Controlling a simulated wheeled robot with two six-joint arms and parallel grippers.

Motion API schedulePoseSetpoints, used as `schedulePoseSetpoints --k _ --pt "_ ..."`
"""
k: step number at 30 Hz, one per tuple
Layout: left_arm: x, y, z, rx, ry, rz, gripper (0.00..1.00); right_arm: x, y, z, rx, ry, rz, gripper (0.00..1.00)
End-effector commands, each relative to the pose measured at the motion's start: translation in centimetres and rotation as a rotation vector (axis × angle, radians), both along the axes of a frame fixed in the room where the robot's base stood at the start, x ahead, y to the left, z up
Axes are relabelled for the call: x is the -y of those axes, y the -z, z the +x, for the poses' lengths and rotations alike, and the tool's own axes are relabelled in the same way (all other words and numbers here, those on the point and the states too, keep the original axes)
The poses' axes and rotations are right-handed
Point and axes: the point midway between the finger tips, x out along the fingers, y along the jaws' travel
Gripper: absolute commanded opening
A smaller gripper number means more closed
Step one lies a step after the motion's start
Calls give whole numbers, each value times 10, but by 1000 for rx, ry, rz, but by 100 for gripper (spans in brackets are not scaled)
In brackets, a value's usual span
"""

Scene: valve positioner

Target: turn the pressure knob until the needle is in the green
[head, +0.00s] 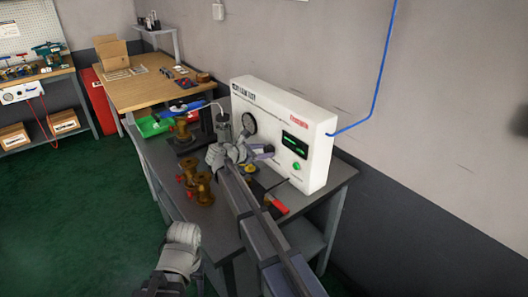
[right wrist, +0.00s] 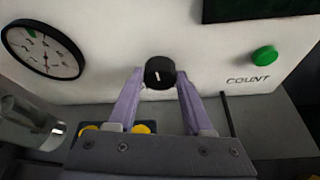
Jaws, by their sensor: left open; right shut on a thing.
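The black pressure knob (right wrist: 160,73) with a white mark sits low on the front of the white test panel (head: 310,127). My right gripper (right wrist: 159,76) has its two purple fingers on either side of the knob and is shut on it. In the head view my right gripper (head: 262,153) hides the knob. The round gauge (right wrist: 43,48) is left of the knob, with a white face and a thin needle. A small green patch shows near the upper left of its dial; the exact needle reading is hard to tell. My left gripper (head: 184,236) is open and empty, low in front of the bench.
A green button (right wrist: 264,59) marked COUNT and a dark display (head: 295,145) are right of the knob. A blue hose (head: 372,112) leaves the panel's right side.

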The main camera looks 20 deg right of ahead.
Motion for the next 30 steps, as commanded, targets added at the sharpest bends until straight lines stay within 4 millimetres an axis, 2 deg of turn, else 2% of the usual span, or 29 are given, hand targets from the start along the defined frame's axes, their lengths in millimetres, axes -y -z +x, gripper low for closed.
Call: schedulePoseSetpoints --k 11,30 --pt "0 4 0 0 0 0 50 1 2 -3 84 0 31 0" --pt "0 27 0 0 0 0 50 2 5 -7 491 1 180 0"
